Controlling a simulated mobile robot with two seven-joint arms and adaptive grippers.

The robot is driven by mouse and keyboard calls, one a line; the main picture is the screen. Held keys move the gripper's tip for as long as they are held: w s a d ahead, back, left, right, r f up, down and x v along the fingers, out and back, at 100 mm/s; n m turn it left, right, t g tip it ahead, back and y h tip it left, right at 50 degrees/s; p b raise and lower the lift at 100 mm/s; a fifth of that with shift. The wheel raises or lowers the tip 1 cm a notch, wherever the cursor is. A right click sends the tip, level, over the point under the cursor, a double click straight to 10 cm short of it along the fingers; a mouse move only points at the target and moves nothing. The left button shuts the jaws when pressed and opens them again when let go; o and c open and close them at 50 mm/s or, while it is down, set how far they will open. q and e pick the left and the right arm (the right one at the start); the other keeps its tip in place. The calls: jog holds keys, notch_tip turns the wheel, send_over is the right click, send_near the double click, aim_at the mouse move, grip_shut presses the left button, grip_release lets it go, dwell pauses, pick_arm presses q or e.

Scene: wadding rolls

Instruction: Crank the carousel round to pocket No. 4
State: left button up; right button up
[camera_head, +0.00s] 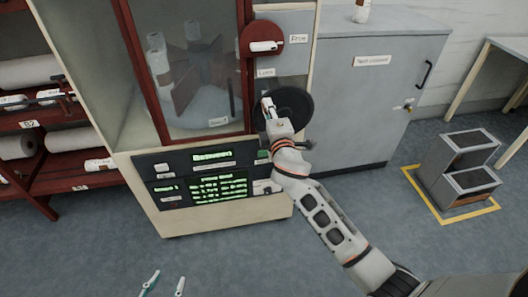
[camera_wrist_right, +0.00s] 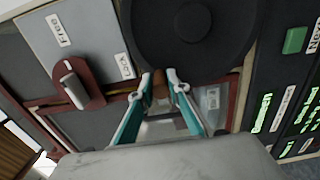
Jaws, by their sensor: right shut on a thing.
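The carousel (camera_head: 190,75) stands behind the glass of a red-framed cabinet, with dark red dividers and pale rolls; a small label at its base is too small to read. The black crank wheel (camera_head: 297,103) is on the cabinet's right side and fills the top of the wrist view (camera_wrist_right: 185,30). My right gripper (camera_wrist_right: 160,78) is shut on the wheel's brown crank handle (camera_wrist_right: 160,91); in the head view it (camera_head: 267,104) is at the wheel's left edge. My left gripper (camera_head: 165,284) is open and empty at the bottom, above the floor.
A red lever plate (camera_head: 256,35) above the wheel has its white handle pointing towards the "Free" label; "Lock" is below. The green display (camera_head: 212,157) seems to read "Between". A grey cabinet (camera_head: 365,110) stands right, a step stool (camera_head: 455,175) beyond. Roll shelves (camera_head: 90,158) stand left.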

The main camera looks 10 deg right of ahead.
jog(key=shift+w+d+r+p, duration=0.1)
jog(key=shift+d+r+p, duration=1.45)
jog(key=shift+d+r, duration=0.05)
pick_arm(q)
jog(key=r, duration=0.2)
jog(key=w+r, duration=0.1)
jog(key=r, duration=0.1)
jog(key=shift+r, duration=0.4)
pick_arm(e)
jog(key=shift+d+f, duration=0.1)
jog(key=shift+d, duration=0.35)
jog(key=shift+d+r+p, duration=0.2)
jog(key=shift+d+p, duration=0.3)
jog(key=shift+d, duration=0.25)
pick_arm(q)
jog(key=shift+w+r, duration=0.15)
jog(key=shift+r, duration=0.3)
pick_arm(e)
jog(key=shift+d, duration=0.1)
jog(key=shift+d+f, duration=0.1)
jog(key=shift+d, duration=0.85)
pick_arm(q)
jog(key=shift+r, duration=0.3)
pick_arm(e)
jog(key=o, duration=1)
jog(key=shift+f, duration=0.1)
